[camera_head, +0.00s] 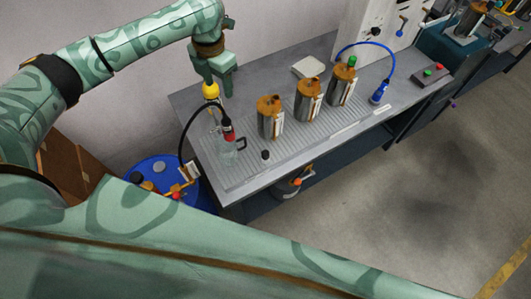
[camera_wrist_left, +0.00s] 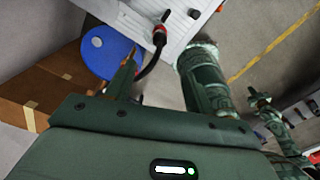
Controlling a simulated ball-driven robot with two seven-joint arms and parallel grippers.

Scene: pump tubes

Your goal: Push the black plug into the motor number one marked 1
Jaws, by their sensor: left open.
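Three metal motors with orange tops stand in a row on the grey table: left (camera_head: 269,118), middle (camera_head: 307,98) and right (camera_head: 342,83). Their labels are too small to read. A small black piece, probably the black plug (camera_head: 265,155), stands on the table in front of the left motor; it also seems to show in the left wrist view (camera_wrist_left: 194,14).
A black hose with a red end (camera_head: 228,132) stands at a clear vessel (camera_head: 228,149). A blue barrel (camera_head: 155,172) is left of the table, beside brown boxes (camera_wrist_left: 60,85). A blue hose (camera_head: 379,92) and a button box (camera_head: 432,75) lie to the right.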

